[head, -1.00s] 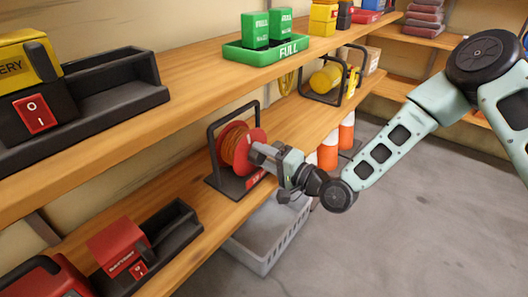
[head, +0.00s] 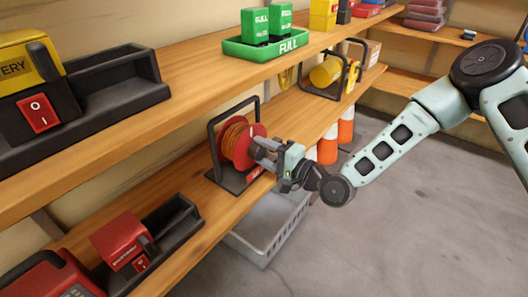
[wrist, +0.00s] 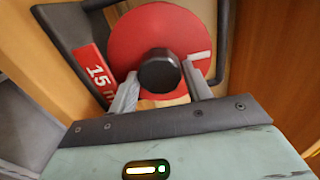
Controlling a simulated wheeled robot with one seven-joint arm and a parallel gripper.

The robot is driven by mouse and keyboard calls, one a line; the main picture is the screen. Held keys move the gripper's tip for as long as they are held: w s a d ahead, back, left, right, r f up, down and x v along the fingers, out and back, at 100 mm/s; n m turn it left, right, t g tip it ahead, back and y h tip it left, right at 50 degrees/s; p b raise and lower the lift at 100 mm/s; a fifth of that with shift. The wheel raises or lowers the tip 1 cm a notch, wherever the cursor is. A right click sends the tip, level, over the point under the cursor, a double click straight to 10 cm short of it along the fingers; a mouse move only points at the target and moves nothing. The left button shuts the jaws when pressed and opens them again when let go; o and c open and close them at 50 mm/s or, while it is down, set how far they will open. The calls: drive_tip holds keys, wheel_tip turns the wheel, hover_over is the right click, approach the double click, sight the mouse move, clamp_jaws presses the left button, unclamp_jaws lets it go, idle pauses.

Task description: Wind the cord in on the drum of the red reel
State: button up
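The red reel (head: 246,139) stands in a black frame on the middle shelf in the head view, with orange cord (head: 235,143) on its drum. In the wrist view its red disc (wrist: 150,25) faces me, with a black round knob (wrist: 160,72) and a white mark on it. A red label (wrist: 98,72) reading "15 m" is beside it. My gripper (head: 258,152) is at the reel's right face. In the wrist view its two fingers (wrist: 160,85) flank the knob, apart, with narrow gaps seeming to show. The cord's free end is not visible.
A yellow reel (head: 326,72) stands farther along the same shelf. The floor to the right is clear.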

drive_tip(key=shift+o, duration=1.3)
drive_tip(key=p+v, duration=0.2)
drive_tip(key=v, duration=1.5)
drive_tip(key=shift+d, duration=0.2)
drive_tip(key=shift+s, duration=0.15)
